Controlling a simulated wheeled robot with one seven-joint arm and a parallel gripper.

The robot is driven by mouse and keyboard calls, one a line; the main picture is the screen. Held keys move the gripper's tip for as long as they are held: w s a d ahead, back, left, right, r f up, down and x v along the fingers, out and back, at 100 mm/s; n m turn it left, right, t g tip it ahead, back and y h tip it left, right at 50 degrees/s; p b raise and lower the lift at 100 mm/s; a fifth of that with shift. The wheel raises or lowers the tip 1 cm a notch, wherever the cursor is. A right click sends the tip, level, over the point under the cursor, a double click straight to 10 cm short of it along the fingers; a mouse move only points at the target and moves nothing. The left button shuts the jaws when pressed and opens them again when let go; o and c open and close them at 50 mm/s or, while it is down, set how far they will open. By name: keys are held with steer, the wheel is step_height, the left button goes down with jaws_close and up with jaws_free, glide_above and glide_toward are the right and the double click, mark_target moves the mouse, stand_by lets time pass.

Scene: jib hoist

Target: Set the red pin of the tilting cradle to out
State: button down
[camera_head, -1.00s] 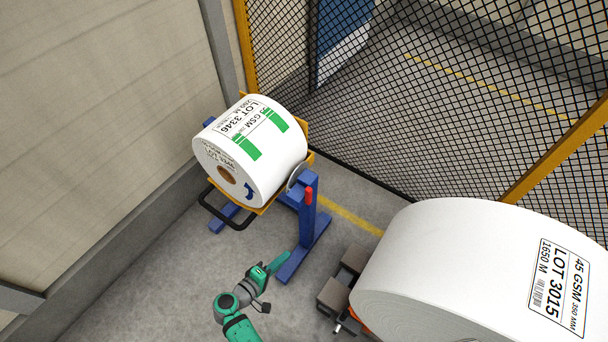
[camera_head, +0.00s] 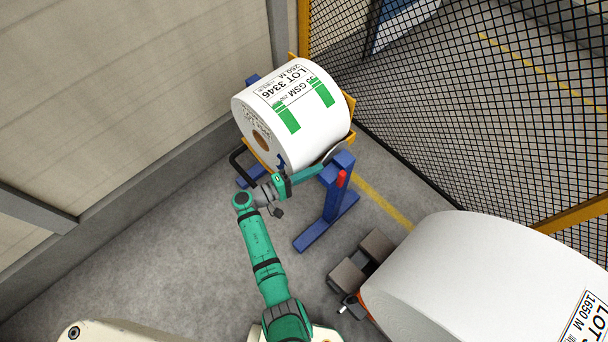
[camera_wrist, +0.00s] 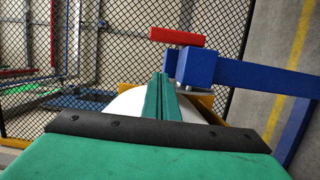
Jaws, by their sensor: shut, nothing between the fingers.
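The red pin (camera_head: 341,179) sits at the top of the blue post (camera_head: 337,203) of the tilting cradle. In the wrist view the red pin (camera_wrist: 177,37) lies across above the blue post head (camera_wrist: 195,67), just right of and beyond my fingertips. The cradle's yellow bed (camera_head: 350,104) carries a white roll (camera_head: 293,112) marked LOT 3346. My gripper (camera_head: 318,171) is shut and empty, its fingers pointing right towards the post. In the wrist view my gripper (camera_wrist: 163,78) shows its two green fingers together. I cannot tell whether they touch the cradle.
A large white roll (camera_head: 480,285) marked LOT stands at the lower right, beside brown blocks (camera_head: 362,262). A black mesh fence (camera_head: 450,110) closes the right side and a beige wall (camera_head: 130,90) the left. The grey floor (camera_head: 180,255) at left is open.

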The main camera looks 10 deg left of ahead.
mark_target(328, 180)
steer(key=x, duration=0.3)
steer(key=shift+s+d, duration=0.1)
steer(key=shift+s, duration=0.05)
steer(key=shift+s+d, duration=0.75)
steer(key=shift+d, duration=0.1)
steer(key=shift+s+d, duration=0.4)
steer(key=shift+d, duration=0.15)
steer(key=shift+s, duration=0.1)
